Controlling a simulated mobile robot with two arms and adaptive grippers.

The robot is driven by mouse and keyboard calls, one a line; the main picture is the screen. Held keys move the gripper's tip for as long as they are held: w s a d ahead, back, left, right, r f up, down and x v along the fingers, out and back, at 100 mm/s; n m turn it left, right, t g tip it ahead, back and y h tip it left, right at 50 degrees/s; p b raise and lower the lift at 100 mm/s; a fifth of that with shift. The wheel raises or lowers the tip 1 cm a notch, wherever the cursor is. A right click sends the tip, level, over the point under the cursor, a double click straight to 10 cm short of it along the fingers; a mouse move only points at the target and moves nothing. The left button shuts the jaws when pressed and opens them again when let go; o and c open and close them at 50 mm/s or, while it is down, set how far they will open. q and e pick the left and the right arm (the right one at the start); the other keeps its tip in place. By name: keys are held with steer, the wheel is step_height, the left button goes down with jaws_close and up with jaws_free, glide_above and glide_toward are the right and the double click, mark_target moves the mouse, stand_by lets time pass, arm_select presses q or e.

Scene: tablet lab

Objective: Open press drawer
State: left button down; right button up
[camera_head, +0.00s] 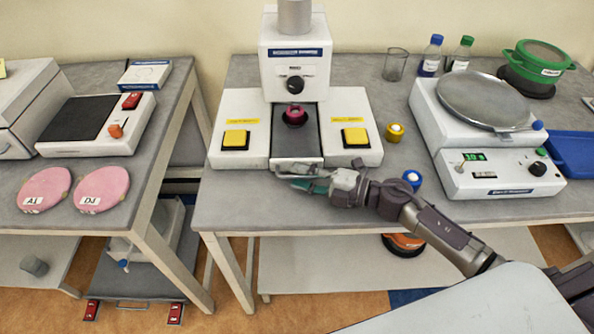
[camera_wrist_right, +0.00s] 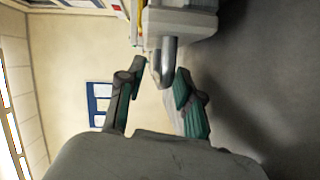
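The press (camera_head: 294,75) stands on the middle table, a white machine with a yellow button on each side. Its grey drawer (camera_head: 297,148) lies between the buttons, with a dark red round piece (camera_head: 294,115) above it. My right gripper (camera_head: 300,182) is at the drawer's front edge. In the right wrist view, the fingers of my right gripper (camera_wrist_right: 160,78) are spread apart, with the metal drawer handle (camera_wrist_right: 164,62) between or just ahead of their tips. I cannot tell whether they touch it. My left gripper is not in view.
A white balance (camera_head: 485,110) stands right of the press. A yellow-capped item (camera_head: 395,132) and a blue-capped item (camera_head: 412,179) sit close to my right arm. Two pink discs (camera_head: 101,188) lie on the left table. The table's front edge is just below my right gripper.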

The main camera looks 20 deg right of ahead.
steer(key=shift+w+a, duration=0.3)
steer(key=shift+a, duration=0.05)
steer(key=shift+w+a, duration=0.15)
steer(key=shift+a, duration=0.05)
steer(key=shift+f, duration=0.1)
steer(key=c, duration=0.4)
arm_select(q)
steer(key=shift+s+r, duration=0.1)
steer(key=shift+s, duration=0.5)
arm_select(e)
jaws_close()
